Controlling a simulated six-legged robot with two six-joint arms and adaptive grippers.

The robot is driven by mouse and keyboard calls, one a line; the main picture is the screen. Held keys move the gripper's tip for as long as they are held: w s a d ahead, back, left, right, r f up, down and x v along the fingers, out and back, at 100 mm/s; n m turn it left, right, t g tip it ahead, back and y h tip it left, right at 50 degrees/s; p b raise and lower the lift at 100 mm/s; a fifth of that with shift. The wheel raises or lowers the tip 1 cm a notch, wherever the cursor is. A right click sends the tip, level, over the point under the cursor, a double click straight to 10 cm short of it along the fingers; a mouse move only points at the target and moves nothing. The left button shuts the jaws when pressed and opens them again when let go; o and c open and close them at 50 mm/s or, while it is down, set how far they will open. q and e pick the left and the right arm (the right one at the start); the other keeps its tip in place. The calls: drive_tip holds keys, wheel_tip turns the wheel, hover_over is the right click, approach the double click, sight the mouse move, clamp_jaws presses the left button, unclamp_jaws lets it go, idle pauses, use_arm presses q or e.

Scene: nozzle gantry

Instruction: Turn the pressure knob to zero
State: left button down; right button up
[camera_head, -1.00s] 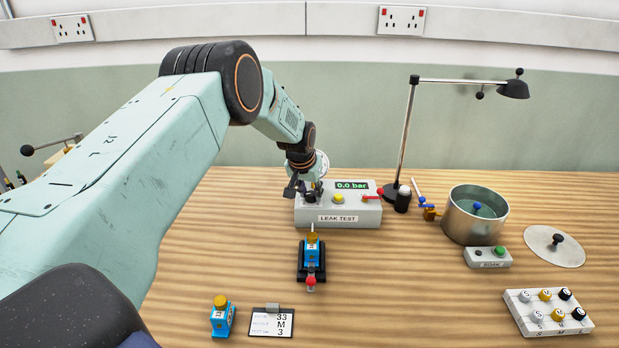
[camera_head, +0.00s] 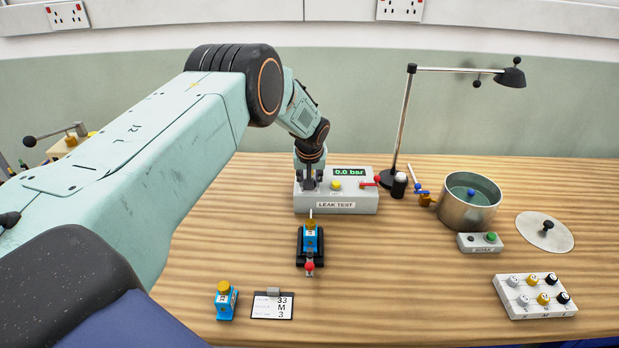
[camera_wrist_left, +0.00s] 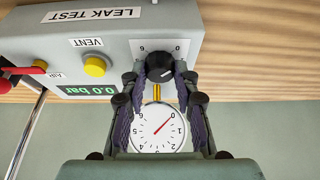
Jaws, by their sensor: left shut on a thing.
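The grey LEAK TEST box (camera_head: 355,203) stands at the back of the table. Its display (camera_head: 350,172) reads 0.0 bar, as it does in the wrist view (camera_wrist_left: 90,90). My left gripper (camera_head: 309,186) points down at the box's left end. In the left wrist view, the black pressure knob (camera_wrist_left: 159,68) with a white mark sits between the fingertips (camera_wrist_left: 159,76), and the jaws are shut on it. Scale figures show beside the knob. A round dial gauge (camera_wrist_left: 158,129) with a red needle shows behind it; in the head view my arm hides the knob.
A yellow VENT button (camera_head: 336,185) and red AIR lever (camera_head: 369,183) sit right of the gripper. A blue part in a black fixture (camera_head: 310,245) stands in front. A lamp (camera_head: 405,120) and metal pot (camera_head: 470,205) stand to the right.

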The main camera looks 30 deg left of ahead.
use_arm(q)
drive_tip(key=shift+w+r, duration=0.15)
drive_tip(key=c, duration=1.4)
unclamp_jaws()
drive_tip(key=o, duration=0.4)
drive_tip(key=v, duration=1.2)
